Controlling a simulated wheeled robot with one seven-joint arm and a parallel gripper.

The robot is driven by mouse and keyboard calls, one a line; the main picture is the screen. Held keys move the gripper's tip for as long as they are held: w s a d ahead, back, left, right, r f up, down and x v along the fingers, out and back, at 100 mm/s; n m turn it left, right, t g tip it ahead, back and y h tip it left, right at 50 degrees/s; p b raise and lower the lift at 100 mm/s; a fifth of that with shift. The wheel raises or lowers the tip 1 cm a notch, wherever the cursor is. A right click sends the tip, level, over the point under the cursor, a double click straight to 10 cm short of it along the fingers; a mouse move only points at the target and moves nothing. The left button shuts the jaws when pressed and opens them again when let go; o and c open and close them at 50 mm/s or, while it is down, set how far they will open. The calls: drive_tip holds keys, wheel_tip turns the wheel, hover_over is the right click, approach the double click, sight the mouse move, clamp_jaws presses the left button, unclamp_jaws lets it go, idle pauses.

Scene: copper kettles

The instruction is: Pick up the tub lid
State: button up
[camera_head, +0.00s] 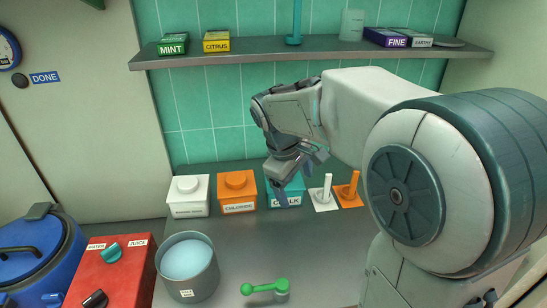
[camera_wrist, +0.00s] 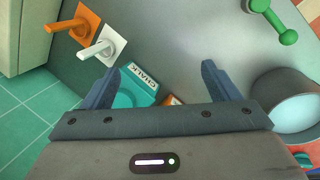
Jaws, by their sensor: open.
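Three square lidded tubs stand in a row at the back of the grey counter. The white tub (camera_head: 188,196) and the orange tub (camera_head: 237,191) each have a lid with a round knob. The teal tub (camera_head: 291,188), labelled CHALK, is partly hidden behind my gripper (camera_head: 298,178). In the wrist view the teal tub (camera_wrist: 140,88) shows between my open fingers (camera_wrist: 160,70), nearer the left finger; its top is partly hidden by the gripper body. My gripper is empty. I cannot tell which lid is the tub lid.
A white plate with an upright peg (camera_head: 323,199) and an orange one (camera_head: 348,192) stand right of the tubs. A grey pot (camera_head: 190,284) and a green dumbbell-shaped thing (camera_head: 264,288) are nearer the front. A shelf (camera_head: 270,58) runs above. The counter's middle is clear.

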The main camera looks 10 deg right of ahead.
drive_tip(key=w+a+f+n+h+p, duration=0.15)
drive_tip(key=w+n, duration=0.45)
drive_tip(key=w, duration=0.6)
drive_tip(key=n+g+p, duration=0.1)
drive_tip(key=n+p, duration=0.1)
drive_tip(key=n, duration=0.1)
approach(296, 183)
drive_tip(key=w+a, duration=0.3)
drive_tip(key=shift+w, duration=0.25)
drive_tip(key=p+x, duration=0.1)
drive_tip(key=x, duration=0.5)
drive_tip(key=shift+s+d+f+p, duration=0.1)
drive_tip(key=shift+d+f+p, duration=0.05)
drive_tip(key=shift+d+p, duration=0.15)
drive_tip(key=c, duration=1.1)
